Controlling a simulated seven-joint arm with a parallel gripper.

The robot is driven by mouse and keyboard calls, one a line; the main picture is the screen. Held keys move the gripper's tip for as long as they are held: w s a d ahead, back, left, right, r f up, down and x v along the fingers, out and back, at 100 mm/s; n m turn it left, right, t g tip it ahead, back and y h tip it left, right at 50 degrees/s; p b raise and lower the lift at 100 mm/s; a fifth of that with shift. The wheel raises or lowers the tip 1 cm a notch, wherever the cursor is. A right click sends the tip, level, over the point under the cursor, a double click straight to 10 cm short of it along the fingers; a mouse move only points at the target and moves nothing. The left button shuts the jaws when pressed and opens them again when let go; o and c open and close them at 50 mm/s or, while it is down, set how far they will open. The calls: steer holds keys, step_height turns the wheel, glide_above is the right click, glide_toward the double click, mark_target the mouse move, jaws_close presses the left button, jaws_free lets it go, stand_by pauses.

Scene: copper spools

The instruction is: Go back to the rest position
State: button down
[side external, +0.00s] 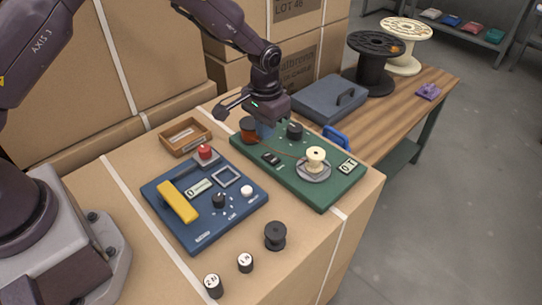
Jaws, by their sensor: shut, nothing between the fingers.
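My gripper (265,131) is shut and empty, pointing down above the back-left part of the green panel (317,199). Its fingertips are small and partly hidden. A dark spool with reddish-brown copper winding (249,131) is just left of the fingers; I cannot tell if they touch it. A thin copper-coloured line runs from there toward a cream spool (315,158), which stands upright on a grey round plate at the panel's right. A black knob (294,131) is right of the fingers.
A blue panel (208,230) with a yellow handle (177,201) and red button (205,152) lies front left. A wooden tray (186,137), black spool (275,235) and two weights stand nearby. A blue-grey case (330,99) and large spools stand behind right. Tall cartons rise behind the arm.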

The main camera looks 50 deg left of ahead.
steer(key=shift+r, duration=0.65)
